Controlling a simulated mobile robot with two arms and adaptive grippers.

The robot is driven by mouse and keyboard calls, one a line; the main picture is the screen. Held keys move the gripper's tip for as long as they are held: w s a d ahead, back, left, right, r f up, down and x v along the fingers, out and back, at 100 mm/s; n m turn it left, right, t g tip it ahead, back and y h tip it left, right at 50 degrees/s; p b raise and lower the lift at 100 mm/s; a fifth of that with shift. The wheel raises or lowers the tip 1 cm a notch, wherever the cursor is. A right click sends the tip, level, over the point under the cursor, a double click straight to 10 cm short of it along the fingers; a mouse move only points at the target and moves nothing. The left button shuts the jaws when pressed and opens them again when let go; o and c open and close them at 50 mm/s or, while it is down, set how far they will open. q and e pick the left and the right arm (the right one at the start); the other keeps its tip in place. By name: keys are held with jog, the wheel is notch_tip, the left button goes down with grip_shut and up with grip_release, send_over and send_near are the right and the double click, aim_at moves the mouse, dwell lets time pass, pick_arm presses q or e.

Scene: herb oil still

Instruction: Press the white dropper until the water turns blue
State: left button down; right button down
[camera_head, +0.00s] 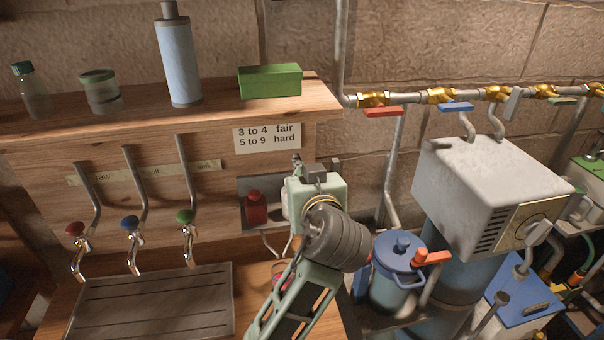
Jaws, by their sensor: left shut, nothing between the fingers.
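My left gripper (314,182) is shut and empty, up against the metal dropper panel (247,187) on the front of the wooden stand. Its pale green body and wrist hide most of what lies behind it. A sliver of something white (285,204) shows at the left edge of the gripper; it may be the white dropper. I cannot tell whether the fingers touch it. A red dropper (256,208) sits to its left. Below, a red-rimmed item (279,272) is mostly hidden by my arm. The water and its colour are not visible.
Three taps with red (75,229), blue (130,223) and green (185,216) knobs stand left over a grooved drain tray (155,305). A sign (267,138) reads "3 to 4 fair, 5 to 9 hard". A blue-lidded pot (398,270) stands close right of my arm.

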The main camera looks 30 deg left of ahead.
jog(key=shift+a, duration=0.3)
dwell(0.4)
jog(key=shift+d, duration=0.25)
dwell(0.6)
pick_arm(q)
jog(key=shift+w+r, duration=0.1)
dwell(0.5)
